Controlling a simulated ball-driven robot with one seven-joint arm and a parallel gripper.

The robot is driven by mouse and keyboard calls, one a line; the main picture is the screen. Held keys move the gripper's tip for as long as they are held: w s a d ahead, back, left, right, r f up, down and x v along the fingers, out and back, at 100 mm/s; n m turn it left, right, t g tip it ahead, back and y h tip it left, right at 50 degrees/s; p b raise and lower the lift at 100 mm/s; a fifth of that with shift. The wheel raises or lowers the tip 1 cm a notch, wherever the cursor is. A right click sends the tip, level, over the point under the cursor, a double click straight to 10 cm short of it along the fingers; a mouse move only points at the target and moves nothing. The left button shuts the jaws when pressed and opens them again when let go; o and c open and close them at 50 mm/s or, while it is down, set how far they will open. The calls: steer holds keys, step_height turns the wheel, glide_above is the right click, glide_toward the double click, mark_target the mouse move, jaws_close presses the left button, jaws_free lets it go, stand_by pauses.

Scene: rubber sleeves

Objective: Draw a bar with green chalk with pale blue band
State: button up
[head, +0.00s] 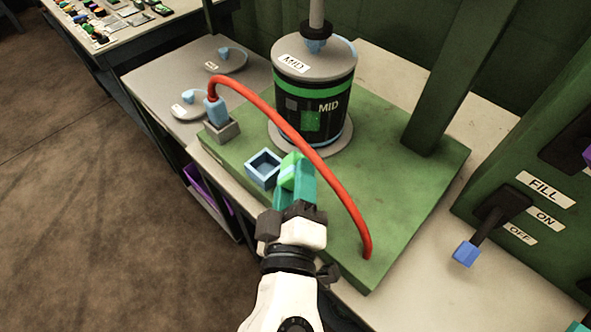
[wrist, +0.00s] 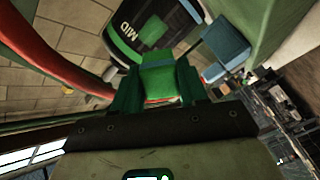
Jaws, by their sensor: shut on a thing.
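My gripper (head: 297,187) has teal fingers and is shut on a bright green block, which I take for the green chalk (head: 291,160). A pale bluish strip seems to show on its side in the head view, partly covered by the fingers. In the wrist view the green chalk (wrist: 160,76) sits between the two fingers. The held chalk is just right of a small open blue square box (head: 264,168) on the green base (head: 400,215). The blue box also shows at the upper right in the wrist view (wrist: 222,47). I cannot tell whether the chalk touches anything below.
A black drum marked MID (head: 316,100) stands behind the gripper. A red hose (head: 318,158) arches over the base, close to the gripper. A green panel with FILL and ON/OFF labels (head: 543,190) has a blue-tipped lever at right.

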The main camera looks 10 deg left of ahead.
stand_by(0.6)
steer(key=shift+w+a+b, duration=0.15)
steer(key=shift+w+b, duration=0.15)
steer(key=shift+w, duration=3.05)
steer(key=shift+w, duration=1.1)
steer(key=shift+d, duration=1.9)
steer(key=shift+d+f, duration=0.1)
steer(key=shift+a+b, duration=0.7)
steer(key=shift+a, duration=1.35)
